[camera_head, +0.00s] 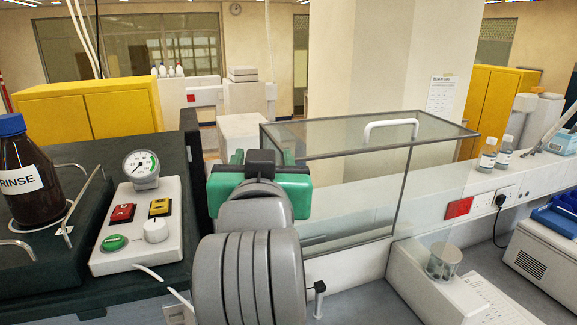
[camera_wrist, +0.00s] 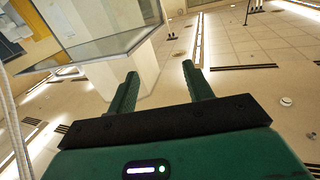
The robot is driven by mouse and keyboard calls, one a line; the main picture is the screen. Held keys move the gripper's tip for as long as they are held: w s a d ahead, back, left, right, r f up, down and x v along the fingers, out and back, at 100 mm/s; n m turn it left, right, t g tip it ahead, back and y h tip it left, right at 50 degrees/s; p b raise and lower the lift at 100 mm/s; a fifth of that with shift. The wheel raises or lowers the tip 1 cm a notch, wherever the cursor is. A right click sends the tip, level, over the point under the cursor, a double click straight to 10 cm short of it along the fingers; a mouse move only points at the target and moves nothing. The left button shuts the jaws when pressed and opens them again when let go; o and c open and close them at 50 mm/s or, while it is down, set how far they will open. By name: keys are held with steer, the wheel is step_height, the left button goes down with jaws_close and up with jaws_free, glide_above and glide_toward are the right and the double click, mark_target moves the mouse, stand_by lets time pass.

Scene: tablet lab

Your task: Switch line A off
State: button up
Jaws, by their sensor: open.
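A white control box (camera_head: 138,252) sits on the dark bench at left. It carries a red switch (camera_head: 122,213) that seems marked A, a yellow-and-black switch (camera_head: 159,207), a round green button (camera_head: 114,242), a white knob (camera_head: 155,230) and a round gauge (camera_head: 141,165). I cannot tell the switch positions. My gripper, green with a black bar, is raised to the right of the box in the head view, its fingertips hidden there. In the wrist view my gripper (camera_wrist: 160,80) has its two fingers apart with nothing between them, facing the ceiling and lights.
A brown RINSE bottle (camera_head: 35,175) with a blue cap stands left of the box, beside metal rails. A glass enclosure (camera_head: 360,150) stands right of and behind my gripper. A clear cup (camera_head: 443,262) stands further right. White cables run near the box's front.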

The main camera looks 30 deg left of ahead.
steer(key=d, duration=0.1)
steer(key=s+d+t, duration=0.1)
steer(key=d, duration=0.1)
steer(key=d+r+m+t+h, duration=0.1)
steer(key=d, duration=0.1)
steer(key=shift+s+d, duration=0.2)
steer(key=shift+d, duration=0.05)
steer(key=s+d+r+m+t+h, duration=0.1)
steer(key=s+d+t+h, duration=0.3)
steer(key=d, duration=0.6)
steer(key=s+d+r+m+t+h, duration=0.1)
steer(key=s+d+m+t+h, duration=0.3)
steer(key=s+d, duration=0.3)
steer(key=d+h, duration=0.1)
steer(key=d, duration=0.3)
steer(key=shift+s+m, duration=0.3)
steer(key=shift+s, duration=0.1)
stand_by(0.3)
